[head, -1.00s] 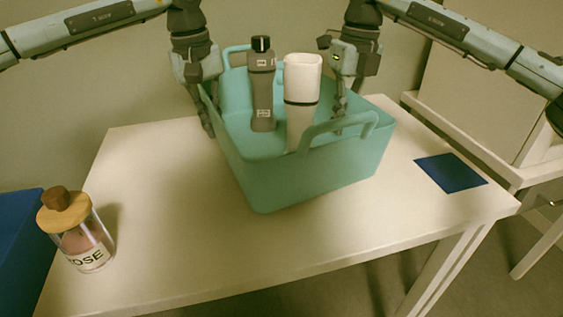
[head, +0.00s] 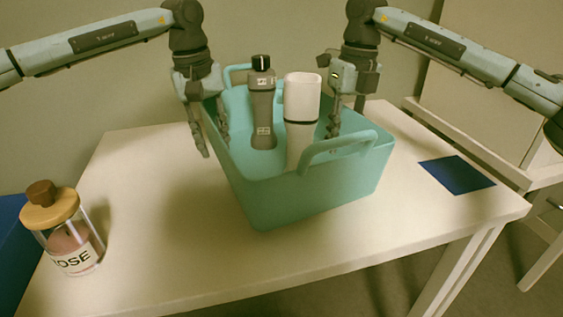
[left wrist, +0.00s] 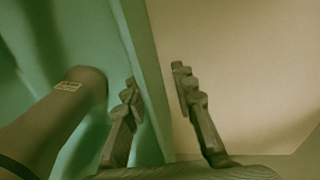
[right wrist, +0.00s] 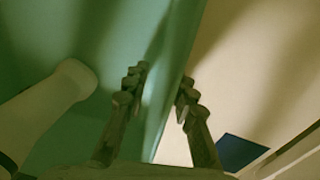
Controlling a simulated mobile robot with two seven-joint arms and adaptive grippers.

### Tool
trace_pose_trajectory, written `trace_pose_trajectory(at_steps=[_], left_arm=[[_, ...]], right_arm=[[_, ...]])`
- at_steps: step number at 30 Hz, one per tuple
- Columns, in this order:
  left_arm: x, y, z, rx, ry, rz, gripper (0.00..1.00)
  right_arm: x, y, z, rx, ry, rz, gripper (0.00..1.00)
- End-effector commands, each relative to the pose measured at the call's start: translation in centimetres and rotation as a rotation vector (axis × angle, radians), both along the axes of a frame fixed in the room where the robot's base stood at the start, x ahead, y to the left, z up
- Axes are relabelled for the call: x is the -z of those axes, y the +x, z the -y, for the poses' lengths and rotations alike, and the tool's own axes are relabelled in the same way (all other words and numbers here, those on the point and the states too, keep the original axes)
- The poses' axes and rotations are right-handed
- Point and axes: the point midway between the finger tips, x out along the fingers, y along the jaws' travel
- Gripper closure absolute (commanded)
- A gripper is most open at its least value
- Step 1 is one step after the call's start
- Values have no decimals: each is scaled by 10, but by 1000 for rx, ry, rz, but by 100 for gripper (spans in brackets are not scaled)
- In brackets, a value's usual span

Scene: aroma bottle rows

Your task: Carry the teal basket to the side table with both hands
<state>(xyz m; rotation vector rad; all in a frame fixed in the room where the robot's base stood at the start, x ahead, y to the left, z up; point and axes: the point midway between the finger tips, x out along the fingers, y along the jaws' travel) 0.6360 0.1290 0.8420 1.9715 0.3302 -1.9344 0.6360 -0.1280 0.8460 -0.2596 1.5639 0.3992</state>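The teal basket (head: 315,198) rests on the white table (head: 180,250) with its near corner towards me. Inside stand a grey bottle with a black cap (head: 262,115) and a white-topped container (head: 301,100). My left gripper (head: 213,138) is at the basket's left wall, fingers spread, one inside and one outside. In the left wrist view (left wrist: 155,88) a gap shows between the outer finger and the wall. My right gripper (head: 335,118) is at the right wall. In the right wrist view (right wrist: 163,88) its spread fingers straddle the rim.
A rose jar with a wooden lid (head: 65,235) stands at the table's left end. A dark blue mat (head: 457,174) lies at the right end. A pale piece of furniture (head: 500,150) stands beyond the right edge.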

Motion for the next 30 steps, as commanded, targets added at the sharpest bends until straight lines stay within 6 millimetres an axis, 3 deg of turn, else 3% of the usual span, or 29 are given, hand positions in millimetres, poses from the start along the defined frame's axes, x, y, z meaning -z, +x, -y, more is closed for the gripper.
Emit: trace_pose_trajectory(at_steps=[5, 18, 25, 30], left_arm=[[-17, 0, -1, 0, -2, 3, 74], [-103, -3, -8, 0, -1, 3, 74], [-119, -4, -10, 0, 0, 1, 74], [-120, -4, -10, 0, 0, 0, 74]], right_arm=[[0, 0, 0, -1, 0, 0, 74], [0, 0, -1, -1, 1, 0, 74], [-4, 0, 0, -1, 0, 1, 74], [-28, 1, 1, -1, 3, 3, 74]])
